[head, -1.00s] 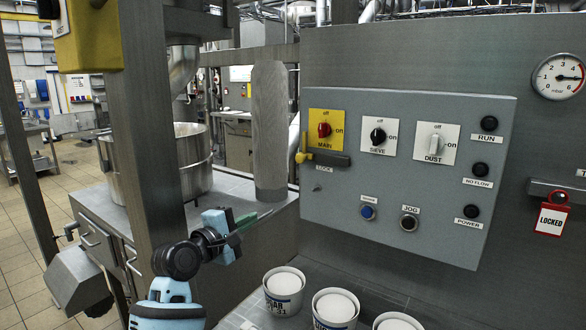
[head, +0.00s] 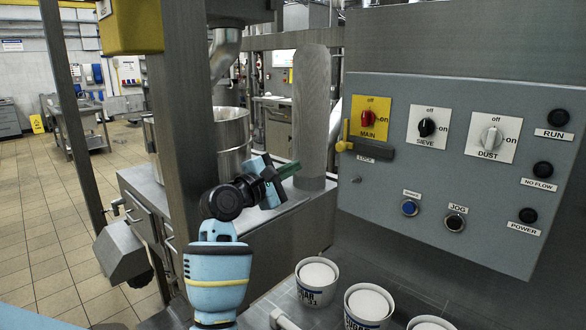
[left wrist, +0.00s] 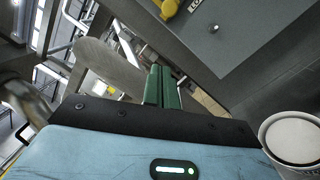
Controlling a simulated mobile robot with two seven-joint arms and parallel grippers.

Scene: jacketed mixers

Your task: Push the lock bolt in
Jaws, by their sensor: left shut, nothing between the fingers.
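The lock bolt (head: 372,149) is a dark bar with a yellow handle at the left edge of the grey control panel (head: 390,205), below the red MAIN switch (head: 368,118). Its yellow handle also shows at the top of the left wrist view (left wrist: 169,8), beside a cut-off label. My left gripper (head: 292,168) is left of the bolt and a little lower, apart from it, in front of a grey column. Its green fingers (left wrist: 162,85) are together and empty, pointing towards the panel side. My right gripper is not in view.
White tubs (head: 317,283) stand on the ledge below the panel; one (left wrist: 292,138) is close on the right in the left wrist view. A steel post (head: 184,150) rises beside my left arm. SIEVE (head: 427,128) and DUST (head: 490,138) switches sit right of MAIN.

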